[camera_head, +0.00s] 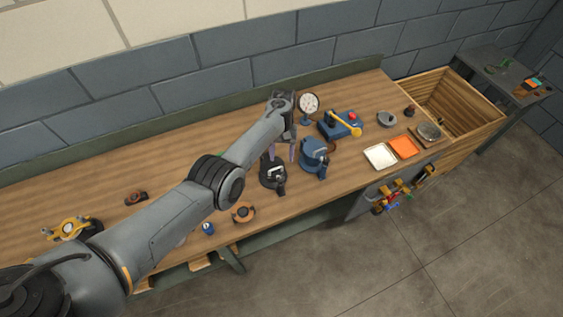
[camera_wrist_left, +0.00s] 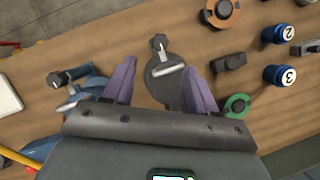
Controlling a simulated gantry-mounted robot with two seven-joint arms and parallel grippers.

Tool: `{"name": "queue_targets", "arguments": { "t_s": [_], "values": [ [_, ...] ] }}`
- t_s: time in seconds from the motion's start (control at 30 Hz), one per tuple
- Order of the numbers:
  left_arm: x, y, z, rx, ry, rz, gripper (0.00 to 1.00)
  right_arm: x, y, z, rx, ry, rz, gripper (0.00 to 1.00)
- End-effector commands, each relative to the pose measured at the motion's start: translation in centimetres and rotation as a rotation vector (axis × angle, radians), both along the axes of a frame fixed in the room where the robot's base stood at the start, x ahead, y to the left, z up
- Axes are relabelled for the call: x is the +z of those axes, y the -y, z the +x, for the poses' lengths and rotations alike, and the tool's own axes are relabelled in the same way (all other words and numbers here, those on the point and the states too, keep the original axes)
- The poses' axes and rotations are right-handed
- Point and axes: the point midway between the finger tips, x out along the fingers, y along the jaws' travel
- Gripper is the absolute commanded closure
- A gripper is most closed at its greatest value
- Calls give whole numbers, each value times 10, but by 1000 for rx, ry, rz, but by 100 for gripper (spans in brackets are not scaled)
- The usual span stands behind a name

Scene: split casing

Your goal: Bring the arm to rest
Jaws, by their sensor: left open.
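My left arm reaches in from the lower left of the head view. My left gripper (camera_head: 280,152) is at its end, over the back-middle part of the workbench (camera_head: 180,170). In the left wrist view the two purple fingers of this gripper (camera_wrist_left: 160,88) stand wide apart, with nothing held. A black fixture with a grey bar on top (camera_head: 272,175) lies below; it shows between the fingers in the left wrist view (camera_wrist_left: 165,72). A blue fixture (camera_head: 315,156) stands to its right in the head view. My right gripper is not in view.
A blue box with a yellow lever (camera_head: 341,125), a round dial (camera_head: 308,103), a white tray (camera_head: 379,156) and an orange tray (camera_head: 403,147) stand to the right. A wooden bin (camera_head: 480,102) adjoins the right end.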

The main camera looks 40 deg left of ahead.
Motion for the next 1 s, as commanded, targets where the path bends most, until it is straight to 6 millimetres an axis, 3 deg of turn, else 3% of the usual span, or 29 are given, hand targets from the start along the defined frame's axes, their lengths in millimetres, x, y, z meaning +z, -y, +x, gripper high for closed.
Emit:
{"name": "queue_targets", "arguments": {
  "t_s": [0.2, 0.63, 0.87, 1.0],
  "values": [
    [9, -2, 3, 1, 1, 0, 43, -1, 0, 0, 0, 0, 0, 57],
    [8, -2, 2, 0, 2, 2, 43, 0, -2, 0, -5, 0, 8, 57],
    [-10, -13, -10, -26, 45, 45, 43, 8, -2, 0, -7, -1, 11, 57],
    [-28, -23, -31, -79, 113, 105, 43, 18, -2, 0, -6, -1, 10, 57]
  ]
}}
